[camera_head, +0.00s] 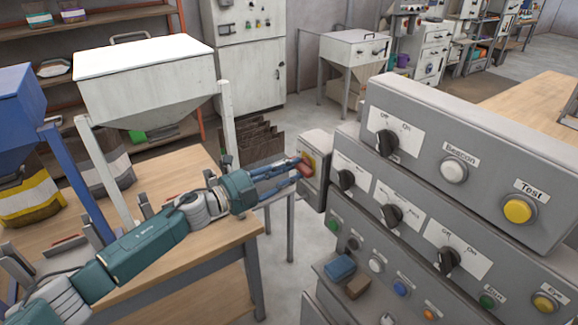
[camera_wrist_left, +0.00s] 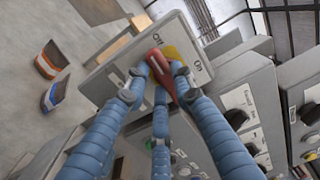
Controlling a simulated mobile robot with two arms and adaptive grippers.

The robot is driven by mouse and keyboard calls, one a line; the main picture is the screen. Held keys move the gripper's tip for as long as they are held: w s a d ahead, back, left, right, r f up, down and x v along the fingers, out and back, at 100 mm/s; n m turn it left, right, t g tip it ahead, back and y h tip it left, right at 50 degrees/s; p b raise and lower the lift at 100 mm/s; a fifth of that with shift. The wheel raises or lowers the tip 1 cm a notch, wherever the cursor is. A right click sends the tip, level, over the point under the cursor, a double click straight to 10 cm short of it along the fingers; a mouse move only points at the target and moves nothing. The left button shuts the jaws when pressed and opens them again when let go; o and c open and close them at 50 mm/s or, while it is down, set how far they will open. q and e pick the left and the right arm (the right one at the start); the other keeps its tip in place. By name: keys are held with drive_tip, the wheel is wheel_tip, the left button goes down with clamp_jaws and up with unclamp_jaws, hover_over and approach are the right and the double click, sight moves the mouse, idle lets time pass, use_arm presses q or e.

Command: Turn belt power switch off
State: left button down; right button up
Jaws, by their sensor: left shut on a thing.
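The belt power switch is a red lever (camera_wrist_left: 162,73) on a yellow plate (camera_wrist_left: 185,50), fixed to a grey box (camera_head: 315,150). "Off" and "On" labels stand beside the plate in the left wrist view. The lever's upper end lies near the "Off" label, but I cannot tell its exact setting. My left gripper (camera_head: 294,168) has its blue fingers at the lever, also seen in the left wrist view (camera_wrist_left: 158,77). It is shut on the lever, with fingers on both sides. The fingers hide part of the lever. My right gripper is not in view.
A grey control panel (camera_head: 470,115) with knobs and coloured buttons stands close on the right. A wooden table (camera_head: 200,240) lies below my left arm, with a white hopper (camera_head: 145,75) above it. Blue and brown blocks (camera_head: 340,267) rest on a ledge by the panel.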

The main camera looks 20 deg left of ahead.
use_arm(q)
drive_tip(key=shift+d+n, duration=0.15)
drive_tip(key=shift+n, duration=0.25)
drive_tip(key=c, duration=1.4)
unclamp_jaws()
drive_tip(key=shift+d, duration=0.1)
drive_tip(key=shift+c, duration=0.2)
drive_tip(key=v, duration=1.1)
drive_tip(key=shift+s+a, duration=0.3)
